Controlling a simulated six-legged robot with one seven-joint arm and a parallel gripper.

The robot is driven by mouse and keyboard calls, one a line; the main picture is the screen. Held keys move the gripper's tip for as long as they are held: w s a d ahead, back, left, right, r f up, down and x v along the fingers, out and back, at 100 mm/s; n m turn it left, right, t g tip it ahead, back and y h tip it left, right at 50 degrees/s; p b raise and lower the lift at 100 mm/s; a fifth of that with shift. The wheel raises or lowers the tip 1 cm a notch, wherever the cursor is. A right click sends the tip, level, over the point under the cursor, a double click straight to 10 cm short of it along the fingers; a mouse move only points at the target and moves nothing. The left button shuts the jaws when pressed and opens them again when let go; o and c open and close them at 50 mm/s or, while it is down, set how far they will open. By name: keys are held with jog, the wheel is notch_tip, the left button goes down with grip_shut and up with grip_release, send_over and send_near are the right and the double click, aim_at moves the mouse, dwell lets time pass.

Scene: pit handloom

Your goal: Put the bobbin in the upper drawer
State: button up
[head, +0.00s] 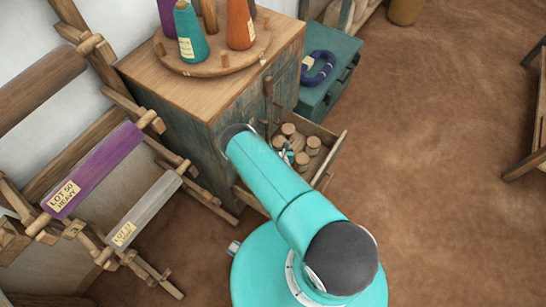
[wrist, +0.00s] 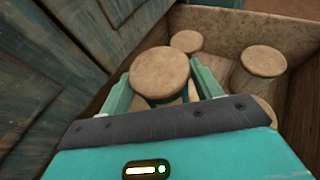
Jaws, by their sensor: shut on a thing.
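A bobbin with a round tan wooden top (wrist: 160,74) stands between the two teal fingers of my gripper (wrist: 162,92) in the wrist view. The gripper is shut on it, and the bobbin's lower part is mostly hidden. In the head view my gripper (head: 287,152) is low inside an open drawer (head: 329,157) of the wooden cabinet, partly hidden by my arm. Other bobbins (head: 313,144) with similar tops stand in that drawer; they also show in the wrist view (wrist: 264,61). I cannot tell whether the held bobbin touches the drawer floor.
The cabinet (head: 215,75) has weathered blue-green sides and carries a round rack (head: 215,67) of coloured cones. A teal chest (head: 325,85) with a blue coil stands behind the drawer. Loom beams (head: 95,170) stand at left.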

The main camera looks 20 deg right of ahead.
jog(key=shift+s+a+f, duration=0.1)
jog(key=shift+a+f, duration=0.5)
jog(key=shift+f, duration=0.6)
jog(key=shift+a+f, duration=0.55)
jog(key=shift+f, duration=0.7)
jog(key=shift+s+a+f, duration=0.1)
jog(key=shift+a+f, duration=0.5)
jog(key=shift+f, duration=0.6)
